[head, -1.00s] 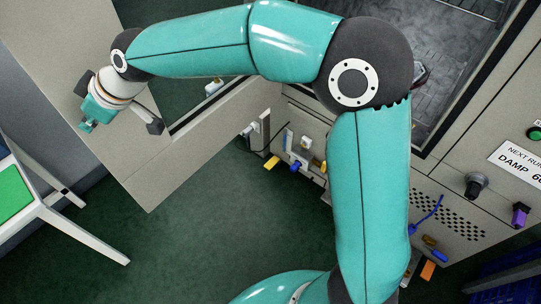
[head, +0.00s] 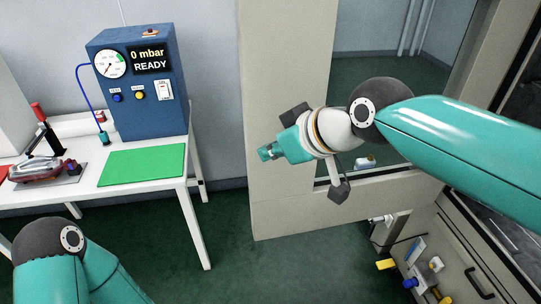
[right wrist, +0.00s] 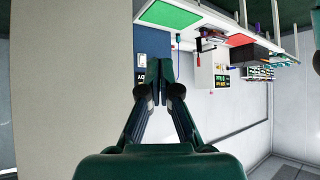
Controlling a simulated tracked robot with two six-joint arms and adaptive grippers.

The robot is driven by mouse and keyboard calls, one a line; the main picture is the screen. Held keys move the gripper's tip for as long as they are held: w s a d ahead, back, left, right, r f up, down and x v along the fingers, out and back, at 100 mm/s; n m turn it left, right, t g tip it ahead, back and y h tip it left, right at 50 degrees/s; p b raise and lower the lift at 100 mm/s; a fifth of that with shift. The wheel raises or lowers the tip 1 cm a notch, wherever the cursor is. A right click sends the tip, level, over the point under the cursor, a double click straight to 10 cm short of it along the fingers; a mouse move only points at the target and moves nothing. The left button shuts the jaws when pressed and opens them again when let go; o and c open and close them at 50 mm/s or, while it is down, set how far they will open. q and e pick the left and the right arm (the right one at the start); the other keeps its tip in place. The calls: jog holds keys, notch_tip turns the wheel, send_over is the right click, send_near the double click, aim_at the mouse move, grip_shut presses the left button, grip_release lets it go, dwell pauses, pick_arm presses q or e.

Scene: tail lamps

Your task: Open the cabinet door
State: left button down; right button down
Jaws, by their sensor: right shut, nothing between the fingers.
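The cabinet door (head: 285,205), a beige panel with a window, stands swung out from the cabinet (head: 455,240) at the right of the head view. My right gripper (head: 266,152) is in front of the door's left part in that view, pointing left. The fingers (right wrist: 157,68) are shut and empty in the right wrist view. There the beige panel (right wrist: 65,85) fills the left side, with a gap between it and the fingers. No handle shows at the fingers. My left arm shows at the lower left of the head view, but its gripper is out of view.
A white table (head: 188,185) stands left of the door, with a blue gauge box (head: 145,80), a green mat (head: 142,161) and a clear moulded part (head: 45,170). Small coloured fittings (head: 410,283) show low by the cabinet. Green floor lies open between table and door.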

jog(key=shift+s+d+r, duration=0.2)
jog(key=shift+s+r, duration=0.65)
jog(key=shift+s, duration=0.1)
